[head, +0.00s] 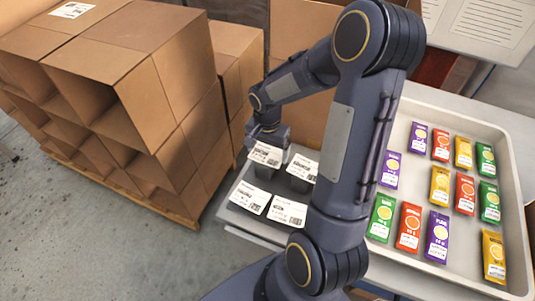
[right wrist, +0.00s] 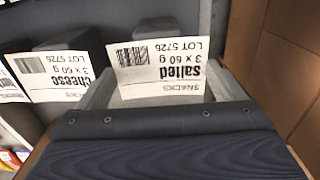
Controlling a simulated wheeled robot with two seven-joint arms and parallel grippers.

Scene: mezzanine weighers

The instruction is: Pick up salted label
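The salted label (right wrist: 155,70) is a white card with black print and a barcode, upside down in the right wrist view. In the head view it is the back left label (head: 265,154), on a dark block. My right gripper (head: 270,135) is right at its far edge, its fingers mostly hidden there. In the wrist view the fingers (right wrist: 160,95) stand apart on either side of the label's near part; I see no clear grip on it. The cheese label (right wrist: 50,75) lies beside it. My left gripper is not in view.
Two more white labels (head: 250,197) (head: 288,211) lie in front on the dark stand. A pale tray (head: 465,272) with several coloured packets is at the right, partly behind my right arm. Stacked cardboard boxes (head: 150,70) stand close at the left.

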